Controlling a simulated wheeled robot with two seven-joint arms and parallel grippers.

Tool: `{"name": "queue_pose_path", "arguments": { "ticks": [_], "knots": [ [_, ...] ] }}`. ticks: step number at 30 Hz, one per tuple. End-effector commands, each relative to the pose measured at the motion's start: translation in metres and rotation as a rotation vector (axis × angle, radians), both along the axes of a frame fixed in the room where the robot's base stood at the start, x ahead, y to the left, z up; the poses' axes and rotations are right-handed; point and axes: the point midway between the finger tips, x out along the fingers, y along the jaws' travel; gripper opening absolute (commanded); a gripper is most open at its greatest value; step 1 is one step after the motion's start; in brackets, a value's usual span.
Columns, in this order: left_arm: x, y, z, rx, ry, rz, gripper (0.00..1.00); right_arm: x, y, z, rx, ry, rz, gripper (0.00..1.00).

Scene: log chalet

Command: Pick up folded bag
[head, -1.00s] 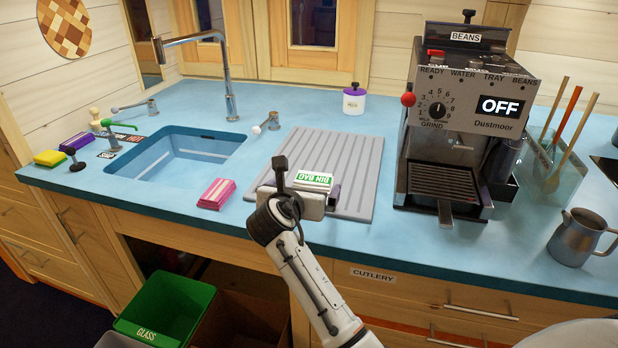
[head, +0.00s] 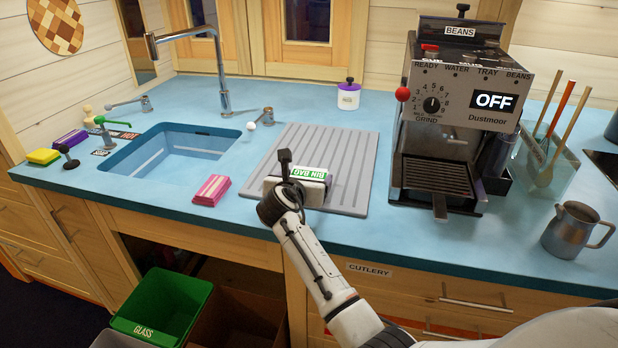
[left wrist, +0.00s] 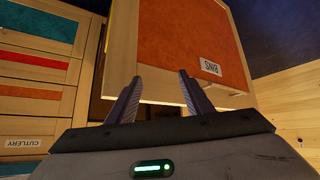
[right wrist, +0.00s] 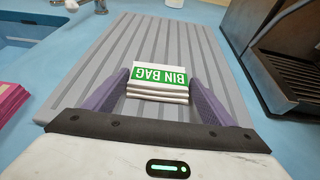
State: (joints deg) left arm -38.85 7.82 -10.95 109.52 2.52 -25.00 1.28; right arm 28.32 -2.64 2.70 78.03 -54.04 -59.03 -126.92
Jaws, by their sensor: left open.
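The folded bag (head: 310,174) is a small white stack with a green "BIN BAG" label, lying on the grey ridged drainboard. It also shows in the right wrist view (right wrist: 158,78). My right gripper (head: 299,188) is low over the board's front edge. In the right wrist view its purple fingers stand on the left and right of the bag, spread wide, with the bag between their tips. Whether they touch its sides is hard to tell. My left gripper (left wrist: 160,78) is open and empty, facing an orange "BINS" panel; it is out of the head view.
The drainboard (head: 345,150) lies on the blue counter. The coffee machine (head: 455,115) stands close on the right.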

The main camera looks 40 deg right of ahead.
Motion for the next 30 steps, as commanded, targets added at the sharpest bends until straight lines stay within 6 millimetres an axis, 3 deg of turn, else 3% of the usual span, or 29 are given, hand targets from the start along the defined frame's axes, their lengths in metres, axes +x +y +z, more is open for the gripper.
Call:
{"name": "queue_pose_path", "arguments": {
  "ticks": [1,3,14,25,30],
  "knots": [
    [0.000,0.000,0.000,0.000,0.001,0.001,0.47,0.000,0.000,0.000,0.000,0.000,0.000,0.66],
    [-0.001,0.000,-0.001,0.000,0.002,0.001,0.47,0.000,0.000,0.000,0.000,0.000,-0.001,0.57],
    [-0.006,0.000,-0.003,0.000,0.011,0.001,0.47,0.000,0.000,0.005,0.000,-0.002,-0.002,0.56],
    [-0.006,0.000,-0.005,0.000,0.012,0.001,0.47,0.001,0.000,0.073,-0.002,-0.006,0.000,0.56],
    [-0.006,0.000,-0.005,0.000,0.012,0.001,0.47,0.000,0.000,0.095,0.000,-0.003,-0.001,0.56]
  ]
}}
